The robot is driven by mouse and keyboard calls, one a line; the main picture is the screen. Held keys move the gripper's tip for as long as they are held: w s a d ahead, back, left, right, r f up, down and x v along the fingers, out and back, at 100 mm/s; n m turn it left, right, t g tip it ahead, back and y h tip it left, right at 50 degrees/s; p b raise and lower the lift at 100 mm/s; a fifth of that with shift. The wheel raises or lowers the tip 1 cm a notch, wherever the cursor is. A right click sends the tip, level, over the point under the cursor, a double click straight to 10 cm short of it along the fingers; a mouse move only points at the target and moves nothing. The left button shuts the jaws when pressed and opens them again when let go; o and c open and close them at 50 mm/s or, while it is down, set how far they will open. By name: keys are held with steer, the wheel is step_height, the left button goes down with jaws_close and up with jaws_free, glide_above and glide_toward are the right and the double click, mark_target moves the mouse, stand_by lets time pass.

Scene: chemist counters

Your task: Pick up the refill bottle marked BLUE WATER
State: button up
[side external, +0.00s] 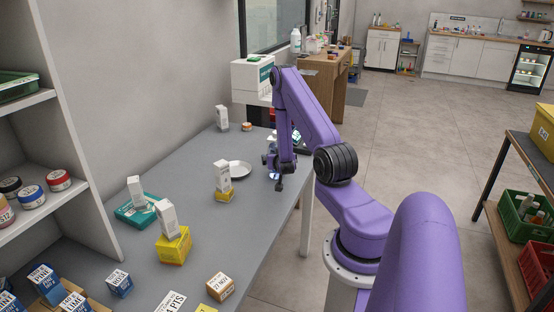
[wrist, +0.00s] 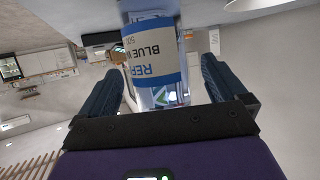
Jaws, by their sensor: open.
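The refill bottle marked BLUE W… (wrist: 155,56) is clear, with a cream and blue label, partly cut off by the top of the wrist view. It stands between the two dark blue fingers of my gripper (wrist: 161,62). The fingers are apart, with a gap visible on each side of the bottle. In the side external view my gripper (side external: 273,163) is low over the far right part of the grey counter (side external: 205,170). The bottle is hard to make out there, largely hidden by my arm.
A white dish (side external: 240,169) and a white carton on a yellow box (side external: 217,195) stand left of my gripper. A white carton (side external: 221,117) stands farther back. More boxes, such as a yellow one (side external: 173,246), are nearer. The counter's right edge is close to my gripper.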

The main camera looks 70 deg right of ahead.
steer(key=shift+x, duration=1.25)
steer(key=c, duration=1.5)
steer(key=shift+r, duration=0.1)
